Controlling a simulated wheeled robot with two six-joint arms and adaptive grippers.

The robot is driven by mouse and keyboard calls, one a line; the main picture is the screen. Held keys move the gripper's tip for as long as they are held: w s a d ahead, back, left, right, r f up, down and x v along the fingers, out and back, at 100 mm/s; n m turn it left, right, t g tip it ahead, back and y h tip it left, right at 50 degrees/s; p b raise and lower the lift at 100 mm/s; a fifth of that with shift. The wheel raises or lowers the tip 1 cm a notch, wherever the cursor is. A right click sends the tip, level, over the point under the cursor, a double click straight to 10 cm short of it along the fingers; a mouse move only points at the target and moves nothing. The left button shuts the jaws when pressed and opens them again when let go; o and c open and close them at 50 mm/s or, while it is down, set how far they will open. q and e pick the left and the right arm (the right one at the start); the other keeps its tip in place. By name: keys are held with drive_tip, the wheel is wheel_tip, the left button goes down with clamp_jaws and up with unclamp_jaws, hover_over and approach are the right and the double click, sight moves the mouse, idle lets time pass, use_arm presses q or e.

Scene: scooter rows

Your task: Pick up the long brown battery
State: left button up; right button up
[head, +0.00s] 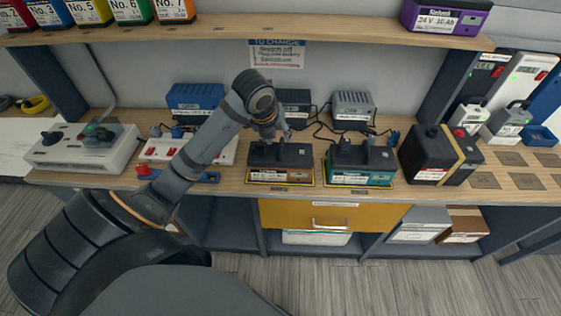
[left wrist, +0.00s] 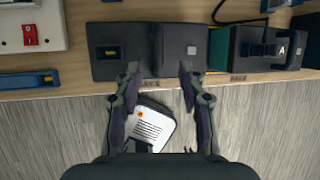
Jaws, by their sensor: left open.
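A battery-like unit with a black top and a brown, labelled front (head: 279,175) sits on the bench, left of a similar unit with a teal front (head: 360,178). Its dark top (left wrist: 122,62) fills the upper middle of the left wrist view; its brown front is not clear there. My left gripper (head: 284,135) shows partly, above and behind the brown-fronted unit in the head view. In the left wrist view its two fingers (left wrist: 160,74) are spread apart and empty, overlapping the dark top's near edge. Contact cannot be told. My right gripper is not in view.
A black battery with a yellow band (head: 428,154) stands to the right. A shelf (head: 340,32) overhangs the bench. A white labelled object (left wrist: 150,127) shows below, between the fingers.

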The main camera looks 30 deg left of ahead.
sight(281, 144)
use_arm(q)
drive_tip(key=x, duration=0.5)
drive_tip(key=shift+f+p, duration=0.15)
drive_tip(key=shift+p, duration=0.15)
drive_tip(key=shift+s, duration=0.1)
clamp_jaws()
drive_tip(key=shift+a, duration=0.1)
